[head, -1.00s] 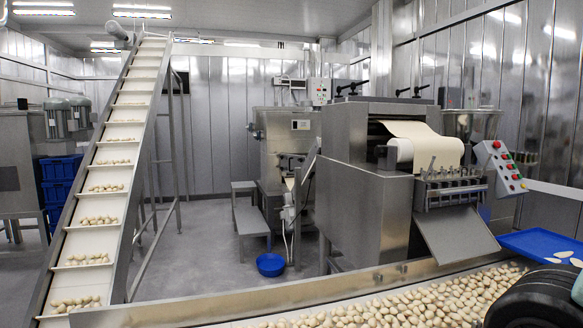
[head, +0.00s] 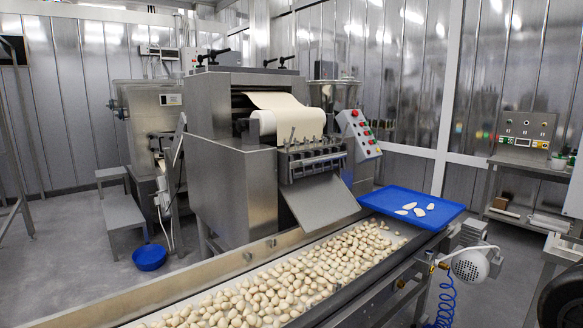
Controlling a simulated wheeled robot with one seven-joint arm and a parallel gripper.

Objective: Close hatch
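No part that I can clearly make out as a hatch shows in the head view. The steel pasta machine (head: 240,178) stands in the middle, with a sheet of dough (head: 300,106) over its white roller. A sloping metal plate (head: 320,200) hangs at its front, below a row of small metal parts; I cannot tell whether it is the hatch. Behind it to the left stands a steel cabinet machine (head: 150,122), its front partly hidden. My gripper is not in view.
A conveyor of filled pasta (head: 265,290) crosses the foreground. A blue tray (head: 412,206) with several pale pieces lies at its far right end. A motor (head: 470,264) juts out on the right. Grey floor is open at left, around a blue bowl (head: 149,257) and steps (head: 121,213).

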